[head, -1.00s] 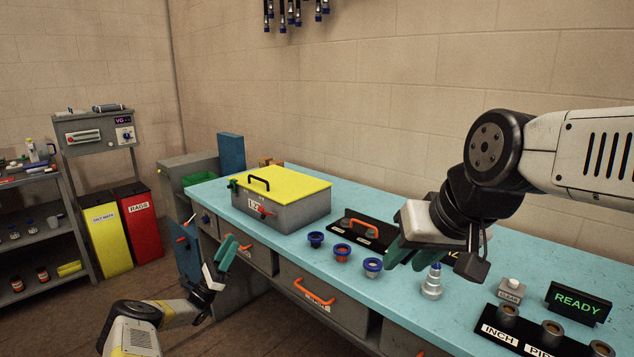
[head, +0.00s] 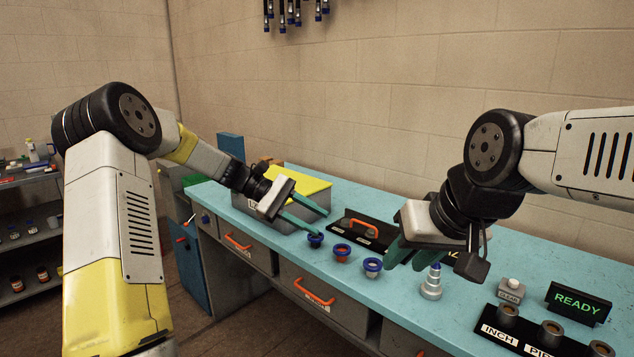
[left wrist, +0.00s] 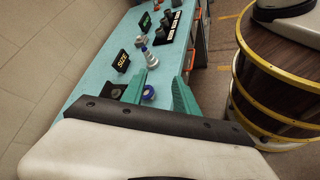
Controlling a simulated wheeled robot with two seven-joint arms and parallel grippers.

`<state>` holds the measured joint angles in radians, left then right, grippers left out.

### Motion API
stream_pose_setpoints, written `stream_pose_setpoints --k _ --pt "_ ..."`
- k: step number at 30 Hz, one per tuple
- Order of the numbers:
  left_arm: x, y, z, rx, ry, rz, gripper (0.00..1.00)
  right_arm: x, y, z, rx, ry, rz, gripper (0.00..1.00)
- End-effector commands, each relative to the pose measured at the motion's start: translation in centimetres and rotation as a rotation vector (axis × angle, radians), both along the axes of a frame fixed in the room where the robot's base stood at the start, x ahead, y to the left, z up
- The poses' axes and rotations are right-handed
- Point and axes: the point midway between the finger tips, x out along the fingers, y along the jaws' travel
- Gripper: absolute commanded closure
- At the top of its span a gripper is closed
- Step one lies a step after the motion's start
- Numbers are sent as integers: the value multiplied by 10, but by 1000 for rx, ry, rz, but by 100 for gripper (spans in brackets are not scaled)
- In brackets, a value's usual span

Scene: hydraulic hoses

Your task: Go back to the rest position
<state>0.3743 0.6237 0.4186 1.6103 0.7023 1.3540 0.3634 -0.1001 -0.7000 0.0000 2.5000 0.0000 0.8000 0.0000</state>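My left gripper (head: 318,220) is open and empty, its two teal fingers apart in front of the grey box (head: 250,205) with the yellow lid (head: 300,179). It hangs above the blue bench near a blue-rimmed cup (head: 315,239). In the left wrist view the left gripper's fingers (left wrist: 158,88) spread with a blue-rimmed cup (left wrist: 149,93) visible between them. My right gripper (head: 396,258) hangs over the bench beside a stepped metal fitting (head: 431,284). Its teal fingers overlap in the head view, so its opening is unclear. No hose is seen in either gripper.
Hoses (head: 295,12) hang on the wall. A shelf (head: 30,245) stands at left.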

Motion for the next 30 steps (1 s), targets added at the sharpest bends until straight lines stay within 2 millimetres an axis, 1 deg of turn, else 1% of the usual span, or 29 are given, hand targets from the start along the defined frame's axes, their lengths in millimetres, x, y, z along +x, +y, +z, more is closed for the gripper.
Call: stream_pose_setpoints --k 1,5,8,15,21,24,27,30 --pt "-16 -1 8 73 -59 -21 64 0 0 0 0 0 0 64" --pt "-52 8 19 247 -211 -71 64 0 0 0 0 0 0 64" --pt "-79 20 28 370 -331 -106 64 0 0 0 0 0 0 64" --pt "-142 59 49 622 -628 -176 64 0 0 0 0 0 0 64" --pt "-194 94 61 784 -877 -225 64 0 0 0 0 0 0 64" --pt "-215 110 62 844 -991 -245 64 0 0 0 0 0 0 64" --pt "-231 121 62 885 -1081 -259 64 0 0 0 0 0 0 64" --pt "-241 128 61 910 -1142 -269 64 0 0 0 0 0 0 64"
